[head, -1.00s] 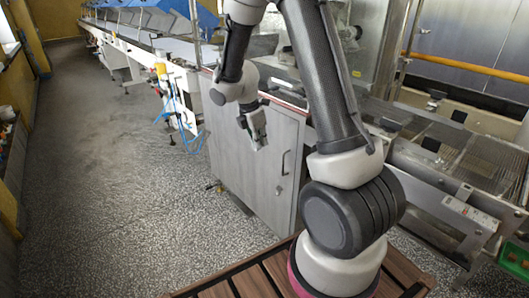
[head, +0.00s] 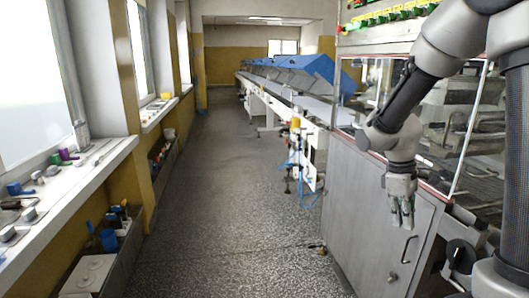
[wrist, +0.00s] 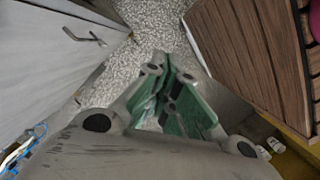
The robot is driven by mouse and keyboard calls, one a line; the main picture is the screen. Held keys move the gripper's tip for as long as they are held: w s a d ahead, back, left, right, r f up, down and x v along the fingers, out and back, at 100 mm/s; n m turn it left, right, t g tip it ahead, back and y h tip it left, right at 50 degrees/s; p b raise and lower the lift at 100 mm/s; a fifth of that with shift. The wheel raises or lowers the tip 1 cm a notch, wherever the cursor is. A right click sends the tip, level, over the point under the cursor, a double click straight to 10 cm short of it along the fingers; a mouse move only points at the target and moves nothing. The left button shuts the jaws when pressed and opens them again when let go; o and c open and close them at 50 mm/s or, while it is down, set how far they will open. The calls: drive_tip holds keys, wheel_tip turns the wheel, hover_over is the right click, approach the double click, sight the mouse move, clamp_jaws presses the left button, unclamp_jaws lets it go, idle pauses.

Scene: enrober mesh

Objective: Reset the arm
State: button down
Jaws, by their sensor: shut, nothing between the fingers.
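My arm comes down from the upper right of the head view, bent at the elbow. My gripper (head: 402,212) hangs pointing down in front of the grey cabinet (head: 375,205). It is shut and holds nothing. In the wrist view, the green-padded fingers of my gripper (wrist: 172,100) point down towards the speckled floor (wrist: 150,28). The cabinet door with its handle shows at the left of that view.
A long conveyor line with blue covers (head: 318,70) runs back along the right. A window sill (head: 75,175) with small tools and a low bin (head: 95,262) stand at the left. The floor aisle (head: 225,170) between them is clear.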

drive_tip(key=s+r+m+t+y, duration=0.2)
drive_tip(key=s+r+m+t, duration=0.3)
drive_tip(key=s+r, duration=1)
drive_tip(key=s+m, duration=0.1)
drive_tip(key=m, duration=0.2)
drive_tip(key=shift+a+t, duration=0.3)
drive_tip(key=shift+t, duration=0.1)
drive_tip(key=shift+r, duration=0.1)
idle(0.6)
